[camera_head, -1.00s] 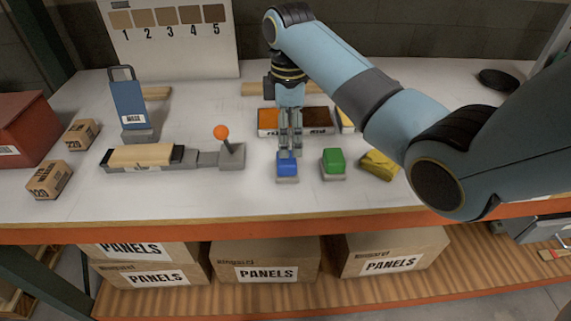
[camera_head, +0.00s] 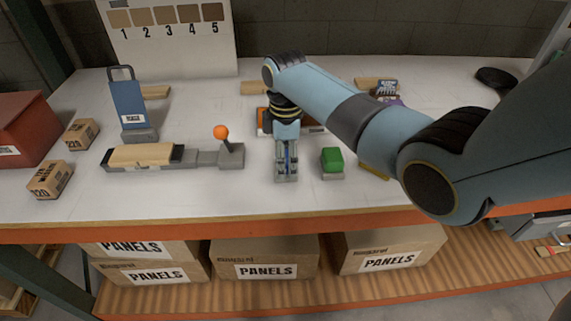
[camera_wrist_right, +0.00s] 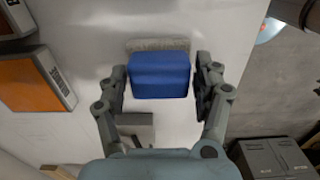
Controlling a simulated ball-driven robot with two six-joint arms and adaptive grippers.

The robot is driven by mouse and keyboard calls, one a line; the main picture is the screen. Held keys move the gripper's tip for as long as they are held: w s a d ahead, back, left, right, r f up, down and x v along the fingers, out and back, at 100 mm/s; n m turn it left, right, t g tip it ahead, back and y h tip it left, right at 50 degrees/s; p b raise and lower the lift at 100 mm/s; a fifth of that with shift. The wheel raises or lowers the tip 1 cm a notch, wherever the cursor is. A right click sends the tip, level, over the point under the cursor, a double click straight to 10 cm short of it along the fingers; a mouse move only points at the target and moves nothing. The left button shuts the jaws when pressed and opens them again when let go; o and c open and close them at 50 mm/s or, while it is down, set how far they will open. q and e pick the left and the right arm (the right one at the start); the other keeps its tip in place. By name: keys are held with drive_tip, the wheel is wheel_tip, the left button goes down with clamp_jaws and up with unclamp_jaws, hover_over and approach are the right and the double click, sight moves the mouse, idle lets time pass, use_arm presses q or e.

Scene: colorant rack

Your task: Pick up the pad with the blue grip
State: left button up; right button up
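The pad with the blue grip stands on the table in front of me; in the right wrist view its blue block (camera_wrist_right: 160,75) sits on a grey pad base (camera_wrist_right: 158,45). My right gripper (camera_head: 287,172) is over it in the head view and hides most of the blue. In the right wrist view the right gripper (camera_wrist_right: 161,85) is open, one finger on each side of the blue grip, with narrow gaps showing. My left gripper is not in view.
A pad with a green grip (camera_head: 332,159) stands close to the right. A yellow one (camera_head: 374,171) is partly behind my arm. A sanding block with an orange-knobbed lever (camera_head: 222,133) lies left. A blue holder (camera_head: 128,104) and small boxes (camera_head: 50,178) stand farther left.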

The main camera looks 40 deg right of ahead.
sight(287, 156)
drive_tip(key=c, duration=0.8)
drive_tip(key=shift+r, duration=0.1)
drive_tip(key=shift+r, duration=0.25)
wheel_tip(287, 156, up, 4)
drive_tip(key=shift+d+f, duration=0.15)
drive_tip(key=s+d+r, duration=0.2)
drive_tip(key=s, duration=0.1)
drive_tip(key=s+d+r, duration=0.2)
drive_tip(key=s, duration=0.1)
drive_tip(key=s+d+r+b, duration=0.1)
drive_tip(key=s+d+r, duration=0.1)
drive_tip(key=s, duration=0.1)
drive_tip(key=shift+s+r, duration=0.35)
drive_tip(key=shift+s, duration=0.05)
